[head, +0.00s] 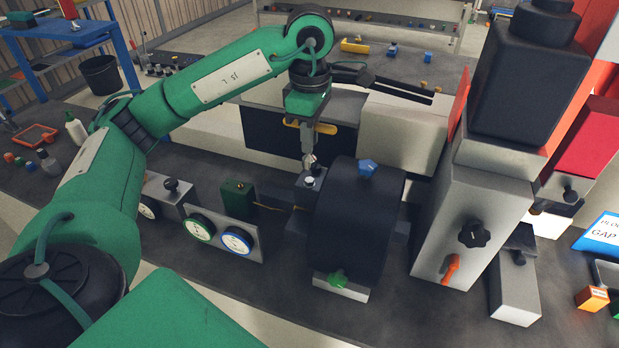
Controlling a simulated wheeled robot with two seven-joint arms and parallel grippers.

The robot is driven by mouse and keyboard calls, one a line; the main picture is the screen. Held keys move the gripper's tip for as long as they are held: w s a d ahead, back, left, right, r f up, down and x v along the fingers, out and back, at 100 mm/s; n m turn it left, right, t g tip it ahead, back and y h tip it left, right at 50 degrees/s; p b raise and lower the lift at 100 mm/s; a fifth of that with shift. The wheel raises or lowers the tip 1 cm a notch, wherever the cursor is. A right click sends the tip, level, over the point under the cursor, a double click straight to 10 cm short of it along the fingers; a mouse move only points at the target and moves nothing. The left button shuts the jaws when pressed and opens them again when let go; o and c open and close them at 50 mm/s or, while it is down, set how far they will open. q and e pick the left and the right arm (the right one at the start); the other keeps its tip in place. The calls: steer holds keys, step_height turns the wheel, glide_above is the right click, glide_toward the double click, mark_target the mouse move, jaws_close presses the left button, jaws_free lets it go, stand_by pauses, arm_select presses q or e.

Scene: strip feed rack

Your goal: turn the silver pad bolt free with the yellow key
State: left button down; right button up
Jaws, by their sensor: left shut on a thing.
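My left gripper (308,150) reaches down from above in the middle of the view, shut on the yellow key (322,128). The key's yellow bar shows on both sides of the fingers. Its lower end is at or just above a small grey block (304,196) beside the big black roll (352,222). A small silver bolt head (310,182) shows on that block, just below the gripper. I cannot tell whether the key is seated on a bolt. My right gripper is not in view.
The black roll stands close to the gripper's right, with a blue knob (368,168) on top and a green knob (337,279) below. Round dials (237,241) and a green box (237,200) stand left. A tall grey housing (470,215) stands right.

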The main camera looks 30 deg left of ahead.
mark_target(310, 158)
arm_select(q)
steer(key=shift+r+m+p, duration=0.4)
steer(key=shift+m+p, duration=0.2)
steer(key=shift+m, duration=0.5)
steer(key=m+p, duration=0.1)
steer(key=m, duration=0.1)
steer(key=m+p, duration=0.1)
steer(key=m, duration=0.1)
steer(key=shift+r+m, duration=0.3)
steer(key=shift+r, duration=0.1)
steer(key=m+p, duration=0.1)
steer(key=m, duration=0.3)
steer(key=shift+r+m+p, duration=0.2)
steer(key=shift+m+p, duration=0.15)
steer(key=shift+m, duration=0.05)
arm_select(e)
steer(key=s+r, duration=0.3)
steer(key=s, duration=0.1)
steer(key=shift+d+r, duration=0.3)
arm_select(q)
steer(key=shift+f, duration=0.15)
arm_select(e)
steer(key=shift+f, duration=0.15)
